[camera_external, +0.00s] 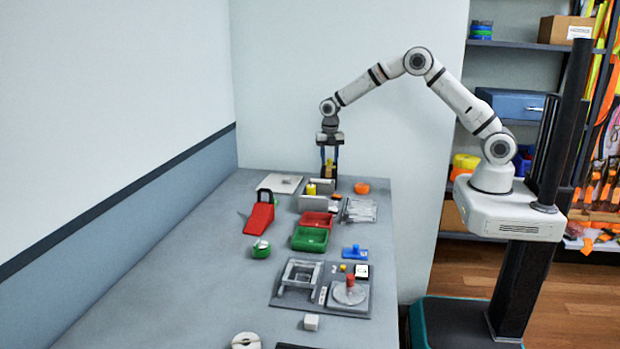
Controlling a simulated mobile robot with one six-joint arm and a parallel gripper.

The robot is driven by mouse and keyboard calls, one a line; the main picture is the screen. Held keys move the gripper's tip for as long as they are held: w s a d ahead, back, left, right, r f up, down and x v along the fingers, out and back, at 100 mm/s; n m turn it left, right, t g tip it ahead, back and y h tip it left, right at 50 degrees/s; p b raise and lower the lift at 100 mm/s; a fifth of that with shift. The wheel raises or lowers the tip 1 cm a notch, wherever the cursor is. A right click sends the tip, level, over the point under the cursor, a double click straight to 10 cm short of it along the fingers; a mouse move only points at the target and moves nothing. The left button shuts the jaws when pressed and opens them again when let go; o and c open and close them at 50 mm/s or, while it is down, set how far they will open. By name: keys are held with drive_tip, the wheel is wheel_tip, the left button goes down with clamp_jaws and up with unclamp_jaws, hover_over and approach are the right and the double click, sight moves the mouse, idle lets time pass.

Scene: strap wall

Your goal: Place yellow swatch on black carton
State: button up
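My gripper (329,171) points straight down at the far end of the grey table, with its two fingers apart. A small yellow-brown piece (329,169) shows between the fingers; I cannot tell whether it is gripped or is the yellow swatch. A small yellow piece (311,189) stands just left of the gripper by a grey bin. Another small yellow piece (343,267) lies nearer the front. A black-and-white item (361,271) lies beside it; I cannot tell whether it is the black carton.
Red (316,219) and green (310,239) trays stand mid-table. A red wedge-shaped object (260,216) is left of them. A grey board with fixtures (325,306) lies nearer the front. An orange object (361,187) is right of the gripper. The table's left side is clear.

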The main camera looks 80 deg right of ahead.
wheel_tip(320, 180, up, 12)
drive_tip(key=b, duration=0.2)
drive_tip(key=s+a+r+m+t, duration=0.1)
drive_tip(key=s+a+r+m, duration=0.35)
drive_tip(key=s+r, duration=0.2)
drive_tip(key=s+a+m+t, duration=0.1)
drive_tip(key=s+a+m, duration=0.3)
drive_tip(key=s+m, duration=0.4)
drive_tip(key=s+a+f+m+t, duration=0.1)
drive_tip(key=s+a+m, duration=0.3)
drive_tip(key=s, duration=1.8)
drive_tip(key=m, duration=0.5)
drive_tip(key=shift+s+t, duration=0.3)
drive_tip(key=shift+s, duration=0.05)
